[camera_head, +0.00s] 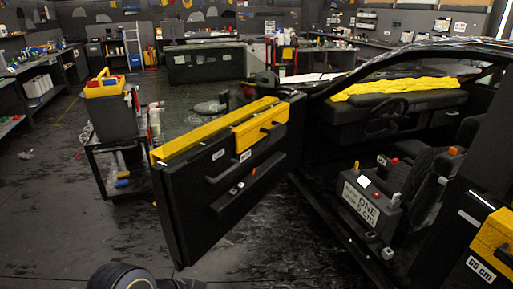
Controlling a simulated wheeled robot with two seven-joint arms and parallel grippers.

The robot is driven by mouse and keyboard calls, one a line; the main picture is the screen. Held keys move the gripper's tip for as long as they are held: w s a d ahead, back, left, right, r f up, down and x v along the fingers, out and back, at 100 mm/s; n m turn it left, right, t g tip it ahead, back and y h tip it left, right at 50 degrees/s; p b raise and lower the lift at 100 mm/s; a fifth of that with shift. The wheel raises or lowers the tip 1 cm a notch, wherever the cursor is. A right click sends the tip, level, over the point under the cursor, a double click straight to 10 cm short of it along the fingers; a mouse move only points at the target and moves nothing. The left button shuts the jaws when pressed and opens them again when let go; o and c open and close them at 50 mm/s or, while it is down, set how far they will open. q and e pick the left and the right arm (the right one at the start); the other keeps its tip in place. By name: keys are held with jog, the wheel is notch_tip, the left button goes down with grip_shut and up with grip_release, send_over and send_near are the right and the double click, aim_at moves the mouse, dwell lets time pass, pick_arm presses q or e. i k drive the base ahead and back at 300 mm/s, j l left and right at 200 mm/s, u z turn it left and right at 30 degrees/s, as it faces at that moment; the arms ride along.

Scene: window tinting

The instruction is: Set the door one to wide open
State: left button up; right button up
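A black car door (225,180) stands swung out from the car body, well away from the door opening, with its inner side facing me. It has yellow trim along the top and a yellow block (260,125) near its hinge end. A dark handle bar and small labels show on its inner panel. Whether it is at its full opening angle I cannot tell. Neither gripper shows in the view, so nothing is seen touching the door.
A cart (110,160) with a yellow-topped toolbox (112,108) stands close behind the door's left edge. Dark floor is clear at the lower left.

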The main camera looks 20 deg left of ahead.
aim_at(197, 207)
jog(key=i+j+z, duration=0.2)
jog(key=j, duration=0.9)
jog(key=j+z, duration=0.2)
jog(key=j, duration=0.85)
jog(key=j+z, duration=0.25)
jog(key=j, duration=0.85)
jog(key=k+j+z, duration=0.2)
jog(key=j, duration=0.9)
jog(key=i, duration=0.1)
